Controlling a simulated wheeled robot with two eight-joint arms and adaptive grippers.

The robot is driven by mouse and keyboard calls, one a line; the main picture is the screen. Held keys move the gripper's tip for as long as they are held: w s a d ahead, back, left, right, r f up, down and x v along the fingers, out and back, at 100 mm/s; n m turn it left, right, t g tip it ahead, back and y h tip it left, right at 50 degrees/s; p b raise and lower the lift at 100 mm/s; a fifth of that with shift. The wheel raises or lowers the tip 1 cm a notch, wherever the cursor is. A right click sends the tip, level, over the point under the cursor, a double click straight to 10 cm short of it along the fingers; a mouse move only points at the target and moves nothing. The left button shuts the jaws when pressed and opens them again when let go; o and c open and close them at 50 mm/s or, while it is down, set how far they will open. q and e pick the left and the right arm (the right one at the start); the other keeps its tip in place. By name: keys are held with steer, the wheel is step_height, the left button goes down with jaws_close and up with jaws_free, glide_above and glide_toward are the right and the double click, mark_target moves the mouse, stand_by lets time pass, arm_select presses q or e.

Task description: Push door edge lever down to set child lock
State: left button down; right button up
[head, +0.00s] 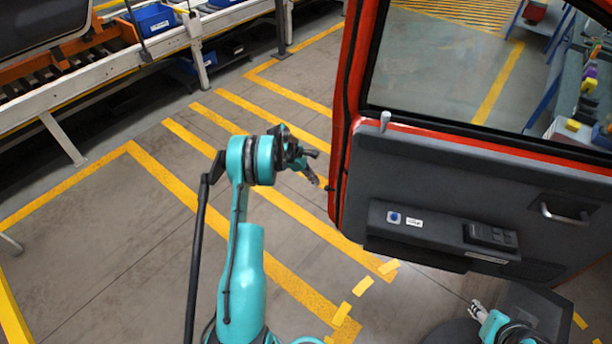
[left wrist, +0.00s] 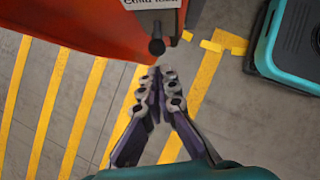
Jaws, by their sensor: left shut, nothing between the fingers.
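The red-framed door (head: 460,205) stands at the right of the head view, with its free edge facing my left gripper. In the left wrist view, the orange door edge (left wrist: 90,22) carries a partly cropped "Child lock" label (left wrist: 150,3) and a grey plate. A dark round-ended lever (left wrist: 157,46) sticks out at the plate's lower end. My left gripper (head: 312,175) is just left of the door edge, shut and empty. Its fingertips (left wrist: 160,84) are close to the lever in the picture; contact cannot be told. My right gripper (head: 477,308) is low in front of the door panel, its fingers too small to read.
The door's inner panel has an armrest with a switch block (head: 490,235) and a pull handle (head: 566,213). A conveyor line with a blue bin (head: 153,19) runs at the upper left. Yellow-striped floor (head: 130,210) left of the door is clear.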

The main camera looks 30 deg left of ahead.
arm_select(q)
steer(key=shift+w+d+f, duration=0.25)
steer(key=shift+d+f, duration=0.1)
steer(key=shift+d, duration=0.15)
steer(key=shift+w+d+f, duration=0.25)
steer(key=shift+d+f, duration=0.05)
steer(key=shift+d, duration=0.15)
arm_select(e)
steer(key=shift+f, duration=0.45)
arm_select(q)
step_height(320, 180, down, 4)
steer(key=b, duration=0.2)
steer(key=shift+r+b, duration=0.25)
steer(key=shift+b, duration=0.1)
arm_select(e)
step_height(320, 180, down, 2)
steer(key=shift+f, duration=0.1)
arm_select(q)
steer(key=a+f+p+v, duration=0.1)
steer(key=p+v, duration=0.3)
steer(key=v, duration=0.9)
steer(key=shift+s+a+r, duration=0.3)
steer(key=shift+s+a, duration=0.1)
steer(key=shift+s, duration=0.05)
arm_select(e)
steer(key=r, duration=0.2)
steer(key=a+r, duration=0.1)
steer(key=r, duration=0.1)
steer(key=shift+s+a, duration=0.1)
